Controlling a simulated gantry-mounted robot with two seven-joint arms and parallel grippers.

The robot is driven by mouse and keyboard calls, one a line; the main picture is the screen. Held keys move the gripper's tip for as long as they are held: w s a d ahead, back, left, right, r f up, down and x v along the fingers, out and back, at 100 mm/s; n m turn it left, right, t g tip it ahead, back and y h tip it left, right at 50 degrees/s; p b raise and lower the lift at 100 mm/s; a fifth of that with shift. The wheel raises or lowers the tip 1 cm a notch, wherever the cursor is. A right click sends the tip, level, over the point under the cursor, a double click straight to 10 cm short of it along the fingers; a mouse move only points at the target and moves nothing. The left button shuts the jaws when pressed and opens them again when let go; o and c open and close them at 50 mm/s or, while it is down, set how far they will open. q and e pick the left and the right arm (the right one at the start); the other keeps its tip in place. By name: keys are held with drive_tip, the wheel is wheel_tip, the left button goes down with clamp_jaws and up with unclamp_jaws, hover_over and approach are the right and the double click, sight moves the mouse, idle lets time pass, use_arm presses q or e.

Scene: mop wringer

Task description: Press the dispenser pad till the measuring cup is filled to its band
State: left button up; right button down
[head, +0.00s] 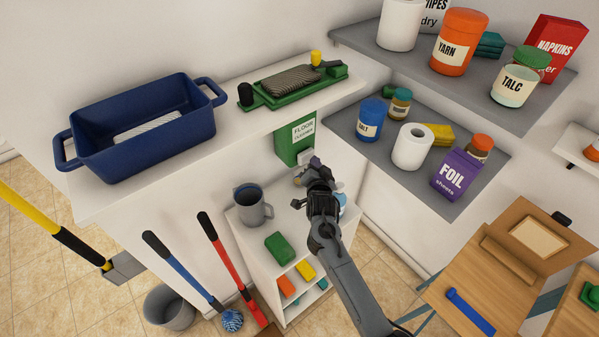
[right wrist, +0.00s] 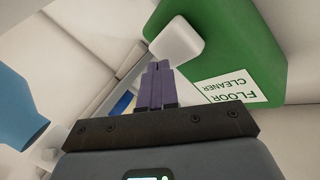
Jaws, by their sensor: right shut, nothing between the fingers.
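The green floor cleaner dispenser (head: 290,148) is on the wall below the long shelf; it also shows in the right wrist view (right wrist: 235,45). Its pale pad (right wrist: 177,41) sticks out at its lower end. My right gripper (head: 313,164) is shut and empty, with its purple fingertips (right wrist: 157,68) right at the pad; I cannot tell whether they touch it. A grey handled cup (head: 250,205), perhaps the measuring cup, stands upright on the white cabinet left of my gripper. Its band and fill level cannot be made out. My left gripper is not in view.
A light blue object (right wrist: 22,108) is left of my fingers in the wrist view. A green block (head: 279,248) lies on the white cabinet (head: 303,235). Grey shelves (head: 372,157) with jars and boxes are to the right.

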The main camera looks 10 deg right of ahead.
drive_tip(key=s+p, duration=0.1)
drive_tip(key=s+d+p, duration=0.1)
drive_tip(key=s+p, duration=0.1)
drive_tip(key=s+d+p, duration=0.1)
drive_tip(key=shift+s+p, duration=0.25)
drive_tip(key=shift+p, duration=0.1)
idle(1.1)
